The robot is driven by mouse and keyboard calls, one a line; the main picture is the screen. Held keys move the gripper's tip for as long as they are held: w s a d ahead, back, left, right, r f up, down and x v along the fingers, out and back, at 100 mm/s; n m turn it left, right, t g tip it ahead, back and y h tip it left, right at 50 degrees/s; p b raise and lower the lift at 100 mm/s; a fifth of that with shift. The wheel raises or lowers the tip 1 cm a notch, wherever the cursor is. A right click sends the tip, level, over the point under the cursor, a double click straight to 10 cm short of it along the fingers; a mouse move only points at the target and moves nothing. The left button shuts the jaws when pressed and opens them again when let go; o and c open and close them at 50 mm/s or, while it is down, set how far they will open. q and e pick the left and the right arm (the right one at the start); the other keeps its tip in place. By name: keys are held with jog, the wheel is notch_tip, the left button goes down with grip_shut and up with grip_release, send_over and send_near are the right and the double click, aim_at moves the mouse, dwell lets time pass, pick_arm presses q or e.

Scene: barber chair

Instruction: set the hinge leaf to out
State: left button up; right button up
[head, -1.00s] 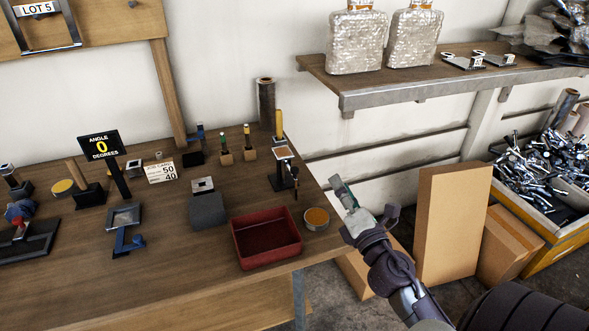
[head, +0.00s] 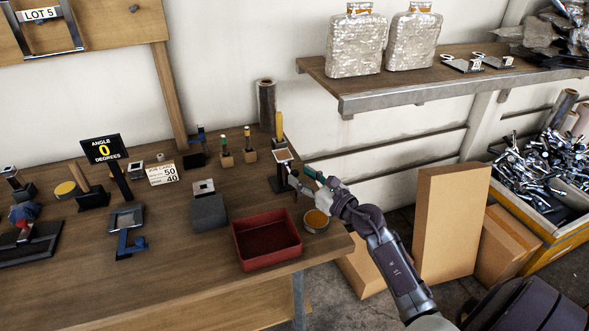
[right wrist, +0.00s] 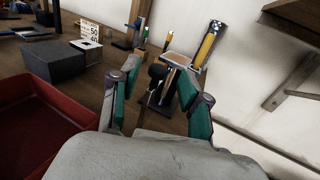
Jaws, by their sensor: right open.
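My right gripper (head: 304,178) is open at the right end of the bench, beside a small dark stand (head: 282,172) with a light, tilted plate on top (head: 283,155). In the right wrist view the plate (right wrist: 176,60) and a dark round knob (right wrist: 157,72) show between the open fingers (right wrist: 158,80); I see no clear contact. This plate may be the hinge leaf, but I cannot tell for sure. A sign (head: 103,148) reads "ANGLE 0 DEGREES". My left gripper is not in view.
A red tray (head: 268,262) and a round tin (head: 316,220) lie near the gripper. A grey block (head: 208,213) sits left of the tray. A yellow-handled tool (head: 279,126) stands behind the stand. A shelf (head: 360,98) overhangs at right.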

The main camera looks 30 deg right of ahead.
aim_at(297, 174)
jog(key=shift+w+a, duration=0.15)
jog(key=shift+w, duration=0.75)
jog(key=shift+w+a, duration=0.15)
jog(key=shift+w, duration=0.7)
grip_shut()
